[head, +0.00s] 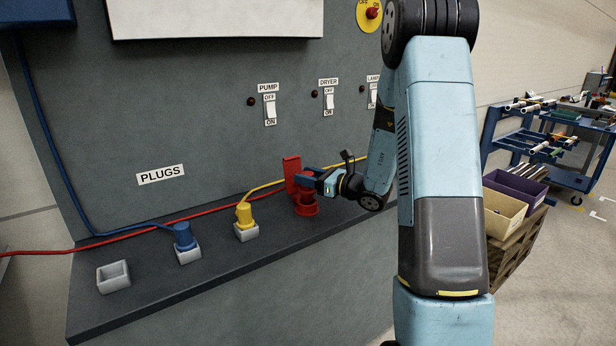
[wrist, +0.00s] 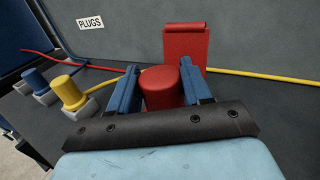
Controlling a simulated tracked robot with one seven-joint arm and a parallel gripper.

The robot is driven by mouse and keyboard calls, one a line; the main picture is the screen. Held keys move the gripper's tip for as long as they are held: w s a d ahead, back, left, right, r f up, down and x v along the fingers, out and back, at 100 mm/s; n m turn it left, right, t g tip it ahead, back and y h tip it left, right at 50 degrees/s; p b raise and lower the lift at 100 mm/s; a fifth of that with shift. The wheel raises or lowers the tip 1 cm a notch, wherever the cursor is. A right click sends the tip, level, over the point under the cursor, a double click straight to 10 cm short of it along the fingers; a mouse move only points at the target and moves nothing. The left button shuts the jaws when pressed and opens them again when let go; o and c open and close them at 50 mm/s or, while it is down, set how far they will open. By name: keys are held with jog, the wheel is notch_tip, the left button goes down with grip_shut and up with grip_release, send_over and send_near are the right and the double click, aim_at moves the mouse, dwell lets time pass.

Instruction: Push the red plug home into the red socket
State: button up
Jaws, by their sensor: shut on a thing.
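My gripper (head: 306,181) is shut on the red plug (wrist: 162,87), with a blue finger on each side of it in the wrist view. In the head view it is over the red socket (head: 307,209) on the dark ledge. The raised red flap (head: 291,172) stands upright behind it, and shows in the wrist view (wrist: 186,46) just beyond the plug. The plug looks upright. My fingers partly hide it, and I cannot tell how deep it sits in the socket.
A yellow plug (head: 244,216) and a blue plug (head: 183,238) stand in grey sockets to the left. An empty grey socket (head: 113,276) is at the far left. Red and yellow cables run along the panel's foot. Switches (head: 270,108) are above.

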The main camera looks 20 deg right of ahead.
jog(key=shift+f, duration=1.6)
jog(key=o, duration=1.2)
jog(key=v, duration=1.3)
jog(key=shift+s+d, duration=0.25)
jog(key=shift+d, duration=0.05)
